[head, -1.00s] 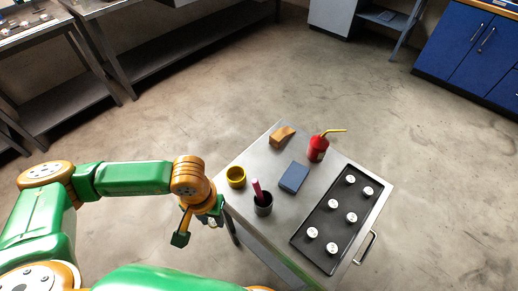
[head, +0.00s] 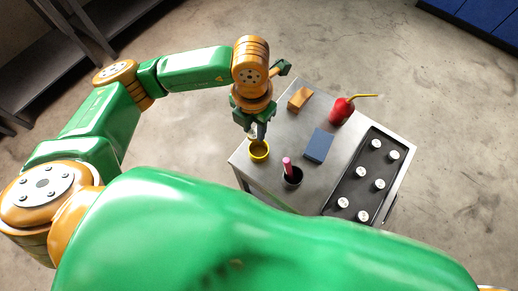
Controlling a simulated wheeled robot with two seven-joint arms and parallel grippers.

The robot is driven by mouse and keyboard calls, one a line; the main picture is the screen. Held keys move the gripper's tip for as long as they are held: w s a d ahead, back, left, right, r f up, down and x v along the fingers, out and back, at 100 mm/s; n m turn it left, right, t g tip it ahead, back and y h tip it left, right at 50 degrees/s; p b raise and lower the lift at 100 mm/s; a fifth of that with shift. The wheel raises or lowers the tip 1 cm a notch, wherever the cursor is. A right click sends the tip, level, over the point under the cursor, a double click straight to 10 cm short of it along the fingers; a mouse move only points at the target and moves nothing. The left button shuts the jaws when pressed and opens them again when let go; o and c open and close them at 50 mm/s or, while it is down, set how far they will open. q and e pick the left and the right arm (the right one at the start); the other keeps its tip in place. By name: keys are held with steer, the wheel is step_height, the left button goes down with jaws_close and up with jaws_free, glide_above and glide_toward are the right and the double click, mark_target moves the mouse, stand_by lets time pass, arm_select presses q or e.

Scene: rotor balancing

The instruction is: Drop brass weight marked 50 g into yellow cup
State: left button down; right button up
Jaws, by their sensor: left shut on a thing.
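The yellow cup (head: 259,154) stands near the left edge of the grey metal table. My left gripper (head: 257,136) points down right above the cup, at its far rim. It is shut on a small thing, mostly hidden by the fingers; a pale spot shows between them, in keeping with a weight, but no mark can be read. Several white-topped weights (head: 362,171) sit in the black tray on the right; their marks are too small to read. My right gripper is out of view.
A dark cup (head: 292,178) with a pink-red stick stands right of the yellow cup. A blue block (head: 319,145), a tan wooden block (head: 299,98) and a red bottle (head: 342,110) with a yellow spout are farther back. The black tray (head: 349,190) fills the table's right side.

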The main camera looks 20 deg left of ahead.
arm_select(q)
steer(key=shift+w+a+f, duration=0.1)
steer(key=shift+a+f, duration=0.05)
steer(key=shift+f, duration=0.25)
step_height(320, 180, down, 5)
steer(key=b, duration=0.4)
steer(key=shift+f, duration=0.2)
steer(key=shift+c, duration=2.4)
jaws_free()
steer(key=shift+r, duration=0.1)
steer(key=shift+r, duration=0.1)
step_height(320, 180, up, 6)
steer(key=shift+r+b, duration=0.1)
steer(key=shift+b, duration=0.45)
steer(key=shift+r, duration=0.35)
